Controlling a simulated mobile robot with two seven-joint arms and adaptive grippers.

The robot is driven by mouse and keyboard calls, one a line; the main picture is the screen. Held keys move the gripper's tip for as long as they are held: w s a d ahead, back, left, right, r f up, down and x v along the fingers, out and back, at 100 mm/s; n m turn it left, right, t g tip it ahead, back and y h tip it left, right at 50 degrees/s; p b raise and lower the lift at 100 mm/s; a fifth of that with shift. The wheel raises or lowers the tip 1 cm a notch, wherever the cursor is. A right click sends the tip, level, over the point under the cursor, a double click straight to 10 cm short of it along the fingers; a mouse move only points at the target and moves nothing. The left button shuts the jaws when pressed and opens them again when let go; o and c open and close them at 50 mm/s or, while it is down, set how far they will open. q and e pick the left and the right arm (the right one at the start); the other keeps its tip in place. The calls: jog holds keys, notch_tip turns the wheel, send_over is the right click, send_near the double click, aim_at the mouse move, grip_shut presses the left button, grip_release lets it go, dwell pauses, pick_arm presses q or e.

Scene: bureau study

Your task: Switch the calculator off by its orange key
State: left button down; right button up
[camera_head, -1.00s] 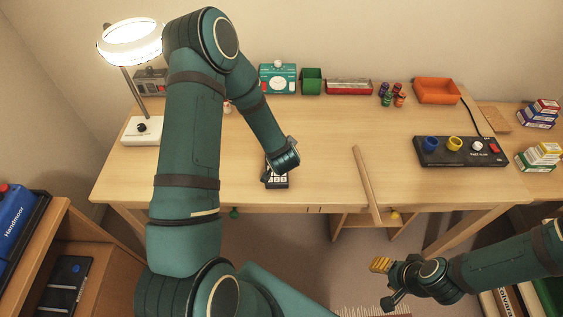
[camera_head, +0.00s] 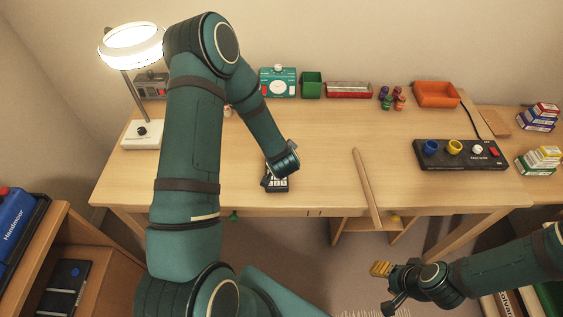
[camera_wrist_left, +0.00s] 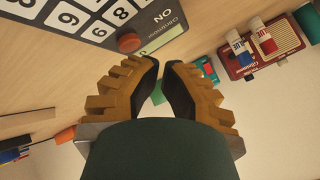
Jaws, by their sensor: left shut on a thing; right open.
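The calculator (camera_head: 277,185) lies near the desk's front edge, partly hidden by my left wrist in the head view. My right gripper (camera_head: 384,286) is open and empty in front of the desk.
A wooden stick (camera_head: 366,185) lies right of the calculator, overhanging the front edge. A lit lamp (camera_head: 141,133) stands at left, a dark control panel (camera_head: 460,160) at right.

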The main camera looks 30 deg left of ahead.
dwell(0.4)
pick_arm(q)
jog(key=shift+f+b, duration=0.3)
jog(key=shift+f, duration=0.25)
dwell(0.3)
jog(key=shift+r+p, duration=0.45)
jog(key=shift+r, duration=0.15)
jog(key=shift+r, duration=0.1)
notch_tip(320, 180, up, 6)
jog(key=p, duration=0.5)
dwell(0.4)
